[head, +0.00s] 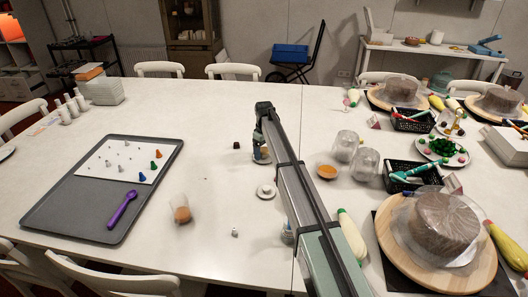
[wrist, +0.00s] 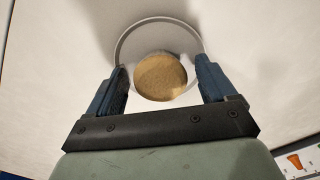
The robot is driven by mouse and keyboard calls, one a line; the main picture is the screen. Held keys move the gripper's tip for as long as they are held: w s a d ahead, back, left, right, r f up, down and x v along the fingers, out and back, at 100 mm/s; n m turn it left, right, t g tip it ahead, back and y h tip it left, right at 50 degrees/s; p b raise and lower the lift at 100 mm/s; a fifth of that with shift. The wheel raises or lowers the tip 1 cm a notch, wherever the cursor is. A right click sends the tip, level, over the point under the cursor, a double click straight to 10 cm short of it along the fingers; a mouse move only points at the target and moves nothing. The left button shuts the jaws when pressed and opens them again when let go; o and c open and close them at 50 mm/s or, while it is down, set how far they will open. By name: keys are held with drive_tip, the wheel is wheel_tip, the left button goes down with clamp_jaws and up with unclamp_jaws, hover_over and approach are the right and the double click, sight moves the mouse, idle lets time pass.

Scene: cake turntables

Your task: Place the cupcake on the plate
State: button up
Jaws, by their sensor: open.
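My gripper (head: 262,152) is open and points down over the middle of the table. In the wrist view, its two blue fingers (wrist: 161,72) stand on either side of a round, golden-brown top, which looks like the cupcake (wrist: 160,78). I cannot tell whether the fingers touch the cupcake. In the head view, the cupcake (head: 262,159) is mostly hidden by my gripper.
A brown item in a clear cup (head: 182,213) stands to the left front. A grey tray (head: 62,205) with a purple scoop (head: 122,208) lies at the left.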

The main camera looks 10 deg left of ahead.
sight(264, 149)
wheel_tip(264, 149, up, 12)
idle(0.5)
